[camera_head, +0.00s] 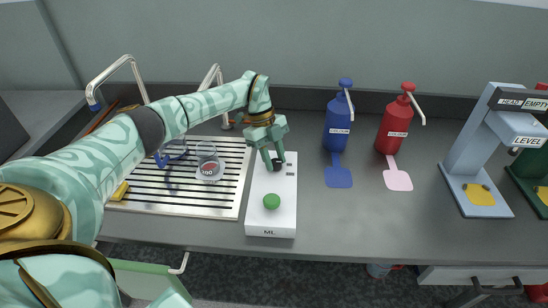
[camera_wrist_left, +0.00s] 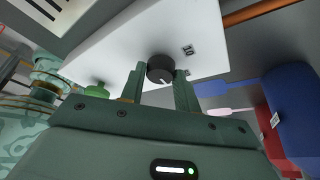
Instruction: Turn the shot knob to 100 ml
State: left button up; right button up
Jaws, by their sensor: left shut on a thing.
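A white dosing box (camera_head: 268,221) marked "ML" stands on the counter right of the drain rack. Near its far end is a black knob (camera_head: 279,163), which also shows in the left wrist view (camera_wrist_left: 161,67) with a pale pointer line. My left gripper (camera_head: 276,160) reaches down over the box and is shut on the knob, one finger on each side of it. The scale marks around the knob are mostly hidden or too small to read. A green button (camera_head: 271,202) sits nearer the front of the box. My right gripper is not in view.
A drain rack (camera_head: 228,200) with a glass (camera_head: 209,165) on it lies left of the box. A blue pump bottle (camera_head: 338,122) and a red pump bottle (camera_head: 393,127) stand to the right, and a pale blue stand (camera_head: 464,150) is farther right.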

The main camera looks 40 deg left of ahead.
pick_arm(q)
jog(key=m+g, duration=0.1)
jog(key=m, duration=0.2)
jog(key=m+g+y+b, duration=0.1)
jog(key=m, duration=0.2)
jog(key=shift+w, duration=0.2)
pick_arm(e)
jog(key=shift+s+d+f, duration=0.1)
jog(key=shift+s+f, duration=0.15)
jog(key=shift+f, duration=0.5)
pick_arm(q)
jog(key=shift+b, duration=0.3)
jog(key=o, duration=1)
jog(key=shift+c, duration=0.2)
jog(key=shift+r, duration=0.1)
jog(key=b+v, duration=0.3)
jog(key=v, duration=1.3)
jog(key=shift+d, duration=0.15)
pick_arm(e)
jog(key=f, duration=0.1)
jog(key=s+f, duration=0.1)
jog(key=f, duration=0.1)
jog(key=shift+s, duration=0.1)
pick_arm(q)
jog(key=shift+w, duration=0.15)
